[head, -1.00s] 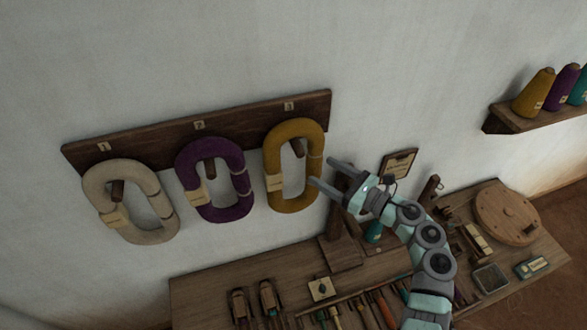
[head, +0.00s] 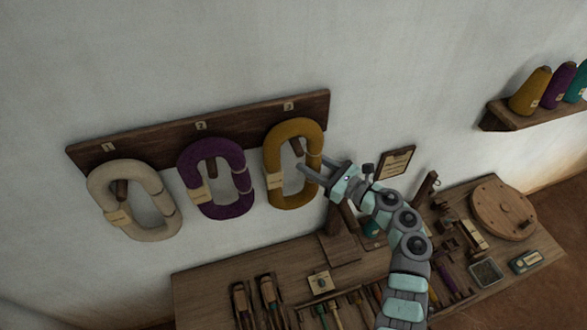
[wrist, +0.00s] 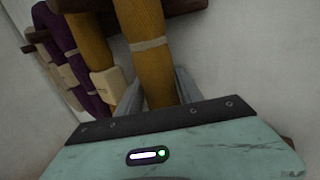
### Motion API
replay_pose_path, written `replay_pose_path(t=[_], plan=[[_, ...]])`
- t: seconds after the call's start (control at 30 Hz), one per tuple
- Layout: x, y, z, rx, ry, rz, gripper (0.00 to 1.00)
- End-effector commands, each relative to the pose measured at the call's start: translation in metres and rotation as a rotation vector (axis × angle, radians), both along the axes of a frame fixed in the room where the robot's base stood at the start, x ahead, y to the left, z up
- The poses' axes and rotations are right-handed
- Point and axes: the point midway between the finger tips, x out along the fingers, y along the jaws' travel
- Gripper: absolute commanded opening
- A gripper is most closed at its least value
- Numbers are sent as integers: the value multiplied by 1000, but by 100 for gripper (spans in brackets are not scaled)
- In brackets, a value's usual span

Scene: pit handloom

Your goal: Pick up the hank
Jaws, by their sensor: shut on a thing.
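The mustard-yellow hank (head: 277,185) hangs as a long loop on the peg under label 3 of the wooden wall rack (head: 240,122). My gripper (head: 311,170) is at the hank's right side, shut on its right strand. In the wrist view the yellow strand (wrist: 153,65) runs down between my fingers (wrist: 160,95), with a pale tie around it above them. The fingertips are partly hidden behind the gripper body and the yarn. A purple hank (head: 215,205) hangs on peg 2 and a cream hank (head: 130,222) on peg 1.
Below is a wooden bench (head: 210,290) with shuttles, tools and a round wooden disc (head: 503,208). A small framed card (head: 396,163) is on the wall right of my gripper. A shelf (head: 500,116) with yarn cones is at the far right.

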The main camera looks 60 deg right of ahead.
Motion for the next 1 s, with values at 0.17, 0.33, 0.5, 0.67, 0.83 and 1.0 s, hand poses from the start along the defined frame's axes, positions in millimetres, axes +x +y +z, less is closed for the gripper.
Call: replay_pose_path(t=[0.17,0.33,0.5,0.67,0.83,1.0], plan=[[0,0,0,0,0,0,22],[0,0,0,0,0,0,8],[0,0,0,0,0,0,0],[0,0,1,0,-1,0,0],[0,0,3,-1,-1,0,0],[1,1,14,-5,1,2,0]])
